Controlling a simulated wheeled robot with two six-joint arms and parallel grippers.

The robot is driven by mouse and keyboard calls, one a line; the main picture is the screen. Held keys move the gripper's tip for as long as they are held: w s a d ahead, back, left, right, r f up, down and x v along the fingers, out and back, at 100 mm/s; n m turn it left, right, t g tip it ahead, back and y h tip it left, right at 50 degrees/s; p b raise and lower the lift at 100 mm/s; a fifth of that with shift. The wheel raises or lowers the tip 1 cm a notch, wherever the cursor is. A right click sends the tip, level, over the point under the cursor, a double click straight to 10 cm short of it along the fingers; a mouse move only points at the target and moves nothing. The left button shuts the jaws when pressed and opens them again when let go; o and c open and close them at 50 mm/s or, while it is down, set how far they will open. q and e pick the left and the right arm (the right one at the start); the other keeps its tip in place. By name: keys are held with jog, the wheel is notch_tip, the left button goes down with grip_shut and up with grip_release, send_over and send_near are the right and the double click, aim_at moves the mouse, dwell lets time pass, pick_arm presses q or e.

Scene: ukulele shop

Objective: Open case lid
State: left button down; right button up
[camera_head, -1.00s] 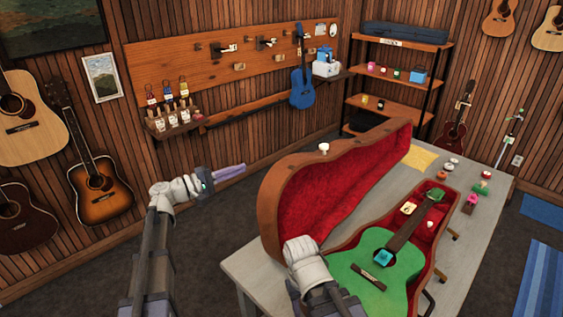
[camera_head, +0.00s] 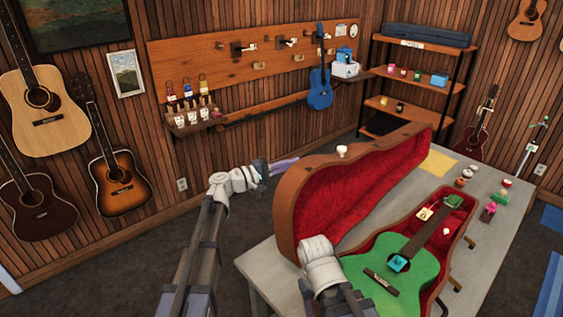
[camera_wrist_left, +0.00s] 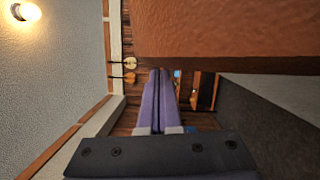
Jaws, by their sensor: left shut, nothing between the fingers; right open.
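The brown guitar case has its lid (camera_head: 372,190) raised and tilted, its red lining facing the case body. The case body (camera_head: 441,285) lies on the grey table and holds a green ukulele (camera_head: 399,269). My left gripper (camera_head: 284,166) has its purple fingers pressed together, empty, close to the lid's outer left side; I cannot tell if they touch. In the left wrist view the shut fingers (camera_wrist_left: 158,100) point just under a brown surface, likely the lid (camera_wrist_left: 230,30). My right gripper (camera_head: 320,262) is at the case's near left edge, its fingertips hidden.
The grey table (camera_head: 262,262) has small items, including a pink one (camera_head: 488,212), on its right side, and a yellow cloth (camera_head: 440,161) behind the lid. Guitars hang on the left wall. A wooden shelf unit (camera_head: 414,75) stands at the back.

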aim_at(299, 168)
pick_arm(q)
jog(key=shift+s+d, duration=0.2)
jog(key=shift+d, duration=0.05)
jog(key=shift+s, duration=0.1)
jog(key=shift+m, duration=0.8)
jog(key=s+d+r+p, duration=0.1)
jog(key=s+d, duration=0.1)
jog(key=s+d+r+p, duration=0.1)
jog(key=s+p, duration=0.1)
jog(key=shift+d+r, duration=0.2)
jog(key=shift+d, duration=0.2)
jog(key=s+d+m+p, duration=0.2)
jog(key=s+d, duration=0.2)
jog(key=d, duration=0.1)
jog(key=shift+s+r+y, duration=0.3)
jog(key=shift+y, duration=0.1)
jog(key=shift+w, duration=0.1)
